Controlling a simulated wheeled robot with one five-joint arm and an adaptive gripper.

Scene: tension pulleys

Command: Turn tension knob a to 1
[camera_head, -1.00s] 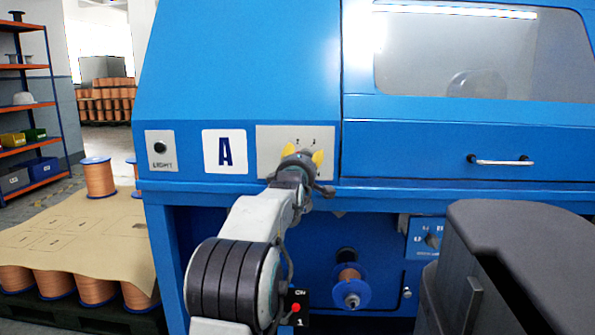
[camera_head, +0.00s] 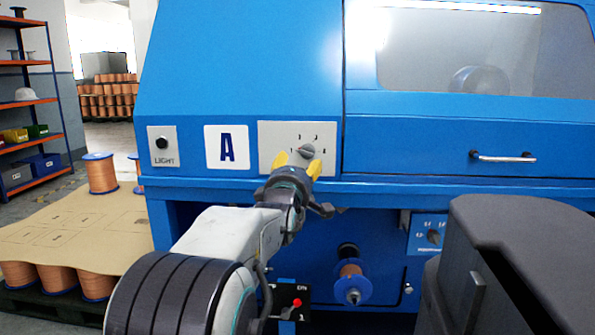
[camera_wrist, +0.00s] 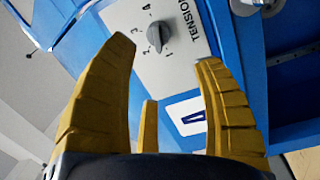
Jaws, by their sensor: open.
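The grey tension knob (camera_head: 307,151) sits on a pale plate (camera_head: 270,140) on the blue machine, right of the big "A" label (camera_head: 227,147). In the wrist view the knob (camera_wrist: 158,36) stands on the plate, with numbers around it and the word TENSION beside it. I cannot tell for sure which number it points to. My gripper (camera_head: 298,164) is open and empty, its yellow fingers just below the knob in the head view. In the wrist view the fingers (camera_wrist: 165,54) are spread, with the knob beyond their tips, apart from them.
A LIGHT switch (camera_head: 162,146) is left of the label. Below the panel are a copper spool (camera_head: 351,284), another small dial plate (camera_head: 430,236) and a red-tipped switch (camera_head: 296,302). A drawer handle (camera_head: 501,158) juts out at the right. Copper spools under cardboard stand at the left.

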